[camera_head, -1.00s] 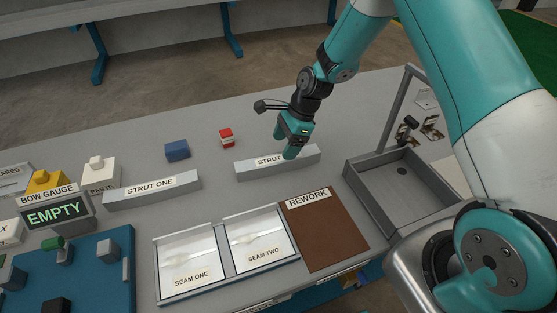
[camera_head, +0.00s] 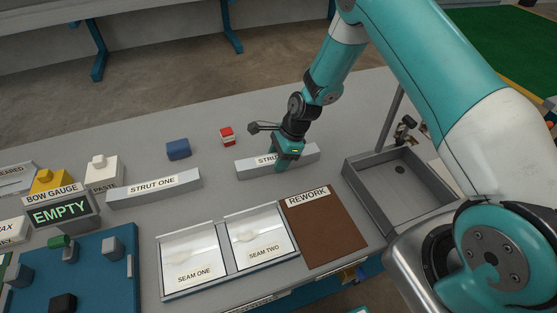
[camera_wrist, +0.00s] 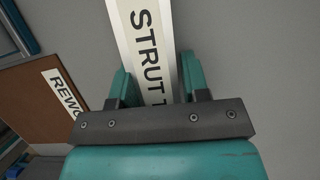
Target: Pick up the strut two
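Strut two is a long pale grey bar with a white label (camera_head: 305,157), lying on the grey table in the head view. My gripper (camera_head: 283,168) is down at its middle and hides part of the label. In the wrist view the strut (camera_wrist: 146,35) runs between the two teal fingers of my gripper (camera_wrist: 158,80). One finger is on each side of it, and the fingers are spread apart. Whether they touch its sides is hard to see.
Strut one (camera_head: 125,195) lies to the left. A blue block (camera_head: 178,149) and a red-and-white block (camera_head: 227,136) stand behind. The brown rework mat (camera_head: 330,235) and seam tray (camera_head: 228,262) are in front. A grey open bin (camera_head: 365,200) stands close on the right.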

